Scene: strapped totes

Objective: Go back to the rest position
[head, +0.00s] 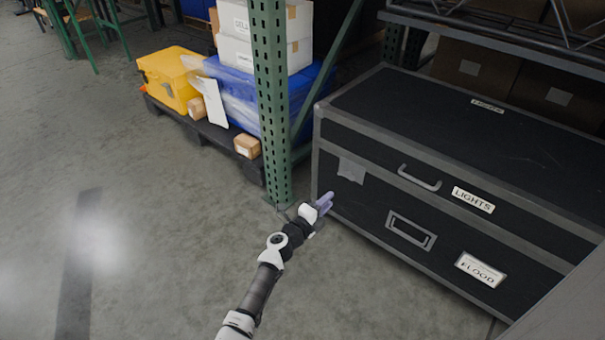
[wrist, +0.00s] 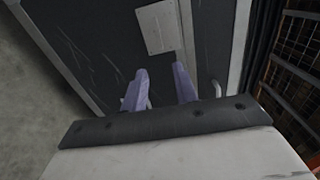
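My gripper (head: 325,203) is at the end of my outstretched arm, in front of the lower left part of a large black case in the head view. In the wrist view the two purple fingers of my gripper (wrist: 160,85) stand apart with nothing between them. The black case (head: 365,205) has grey edges, a handle and labels reading LIGHTS and FLOOD. Its dark face (wrist: 90,45) and a grey tape patch (wrist: 157,27) fill much of the wrist view. I cannot tell whether the fingertips touch the case.
A green perforated rack post (head: 270,100) stands left of the case. Behind it, a dark pallet (head: 225,140) holds a yellow case (head: 170,80), a blue wrapped load (head: 235,95) and white boxes (head: 240,50). The concrete floor (head: 150,240) at left is clear.

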